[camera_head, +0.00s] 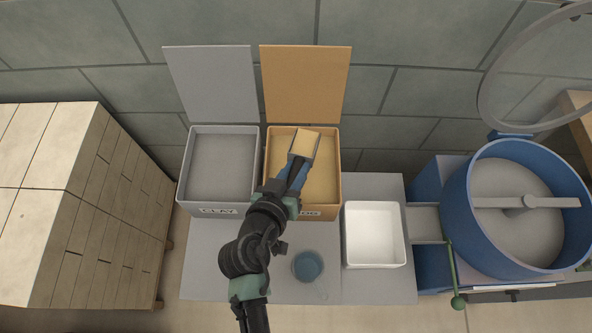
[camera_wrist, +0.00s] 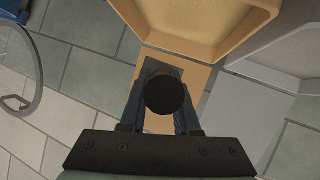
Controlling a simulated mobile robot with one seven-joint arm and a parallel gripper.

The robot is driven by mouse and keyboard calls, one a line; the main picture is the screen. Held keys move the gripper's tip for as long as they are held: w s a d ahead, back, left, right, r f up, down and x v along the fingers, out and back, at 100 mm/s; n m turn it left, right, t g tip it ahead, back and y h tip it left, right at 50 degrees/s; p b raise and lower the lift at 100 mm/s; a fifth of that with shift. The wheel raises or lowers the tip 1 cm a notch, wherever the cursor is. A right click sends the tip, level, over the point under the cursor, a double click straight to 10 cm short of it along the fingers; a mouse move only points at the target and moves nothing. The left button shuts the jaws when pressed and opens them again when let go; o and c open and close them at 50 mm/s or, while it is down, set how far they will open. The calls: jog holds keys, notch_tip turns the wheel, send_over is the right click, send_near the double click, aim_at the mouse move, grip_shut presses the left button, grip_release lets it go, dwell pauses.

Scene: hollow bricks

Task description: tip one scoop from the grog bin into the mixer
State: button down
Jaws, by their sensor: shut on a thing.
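The grog bin (camera_head: 334,190) is an orange box with tan grog inside; its lid (camera_head: 305,80) stands open behind it. My gripper (camera_head: 295,172) is over this bin, shut on the handle of a scoop (camera_head: 315,148). The scoop seems to hold tan grog and shows above the bin's back part. In the wrist view the dark round handle end (camera_wrist: 168,97) sits between the fingers and hides most of the scoop. The mixer (camera_head: 456,215) is a blue drum at the right, open on top, with grey material and a pale paddle bar inside.
The clay bin (camera_head: 183,180) with grey contents stands left of the grog bin, lid open. A white tray (camera_head: 374,265) and a blue cup (camera_head: 308,265) are in front. The mixer's ring (camera_head: 487,100) is raised; a green lever (camera_head: 453,275) stands at its left. Stacked bricks (camera_head: 100,215) fill the left.

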jog(key=shift+s+a+r+t+b, duration=0.15)
jog(key=shift+s+r+t, duration=0.1)
jog(key=shift+r, duration=0.7)
jog(key=shift+s+r+t+b, duration=0.15)
jog(key=shift+s+r+t, duration=0.1)
jog(key=shift+r, duration=0.7)
jog(key=shift+r, duration=0.1)
